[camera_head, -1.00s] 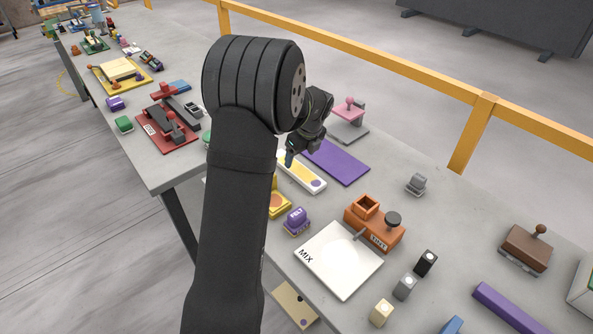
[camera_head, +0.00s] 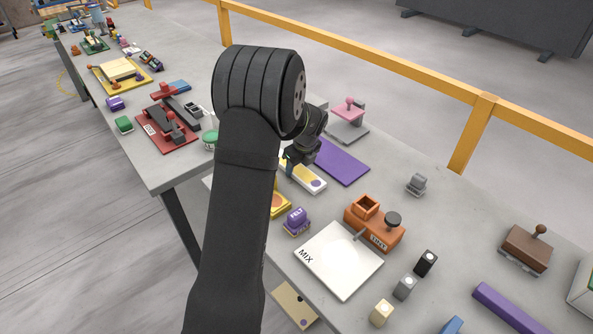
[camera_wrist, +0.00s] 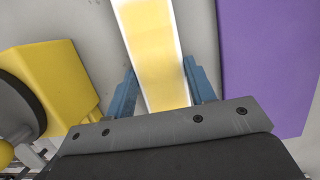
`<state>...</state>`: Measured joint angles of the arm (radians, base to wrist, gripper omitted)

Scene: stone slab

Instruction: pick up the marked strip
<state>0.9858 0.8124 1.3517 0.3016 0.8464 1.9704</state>
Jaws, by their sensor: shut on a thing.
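The marked strip (camera_head: 309,178) is a white strip with a yellow band and a purple dot near its right end. It lies on the stone slab, and my arm hides its left end in the head view. In the wrist view its yellow face with white edges (camera_wrist: 155,45) runs up from between the blue fingers. My gripper (camera_wrist: 160,93) is shut on the strip, one finger on each side of it. In the head view my gripper (camera_head: 291,160) is at the strip's left part, partly hidden by my own wrist. I cannot tell whether the strip is lifted.
A purple plate (camera_head: 342,163) lies close to the strip's right side. A yellow block (camera_wrist: 48,80) stands left of it in the wrist view. A purple FELT stamp (camera_head: 296,220), an orange TINT holder (camera_head: 374,226) and a white MIX board (camera_head: 338,262) are nearer.

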